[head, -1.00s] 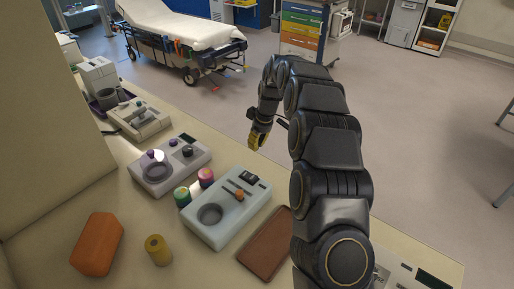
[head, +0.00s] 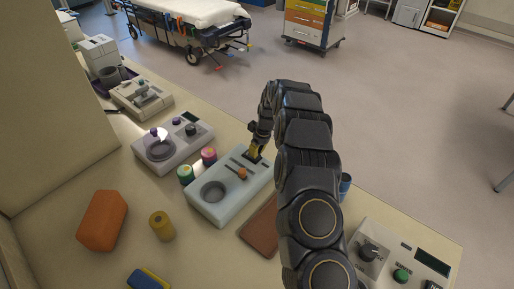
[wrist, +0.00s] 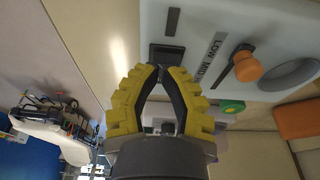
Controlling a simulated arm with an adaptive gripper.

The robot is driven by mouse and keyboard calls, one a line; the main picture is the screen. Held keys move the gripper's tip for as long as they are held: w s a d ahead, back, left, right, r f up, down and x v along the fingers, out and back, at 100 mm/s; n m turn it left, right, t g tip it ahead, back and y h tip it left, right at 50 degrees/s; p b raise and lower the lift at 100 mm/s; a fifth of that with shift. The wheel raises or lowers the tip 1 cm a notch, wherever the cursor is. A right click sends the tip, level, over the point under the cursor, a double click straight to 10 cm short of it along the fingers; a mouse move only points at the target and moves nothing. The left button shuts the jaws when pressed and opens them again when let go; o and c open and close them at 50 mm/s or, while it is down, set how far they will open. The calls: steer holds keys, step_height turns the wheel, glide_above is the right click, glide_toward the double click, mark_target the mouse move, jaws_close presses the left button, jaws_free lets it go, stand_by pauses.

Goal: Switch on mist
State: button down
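A pale blue-white unit (head: 205,205) with a round well stands on the bench. It has a slider with an orange knob (head: 242,174), which the wrist view also shows (wrist: 248,68) beside a label reading "LOW MID". A dark rectangular switch (wrist: 166,54) and a dark slot (wrist: 173,20) are in its top. My gripper (head: 253,155), with yellow fingers, is over the unit's far end. In the wrist view my fingertips (wrist: 164,70) meet close to the dark switch, with nothing between them. I cannot tell whether they touch it, or the switch's position.
A grey unit (head: 145,150) with a purple knob and green (head: 185,174) and pink (head: 209,156) jars stand left. A brown tray (head: 260,229) lies to the right, beside my arm. An orange block (head: 102,220), yellow cylinder (head: 161,226) and blue-yellow sponge (head: 148,279) are nearer.

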steer(key=shift+s+f+t+y, duration=0.15)
steer(key=shift+f+t+y, duration=0.2)
steer(key=shift+t+y, duration=0.4)
steer(key=shift+d, duration=0.1)
steer(key=shift+r, duration=0.1)
steer(key=shift+r, duration=0.65)
steer(key=shift+r, duration=0.1)
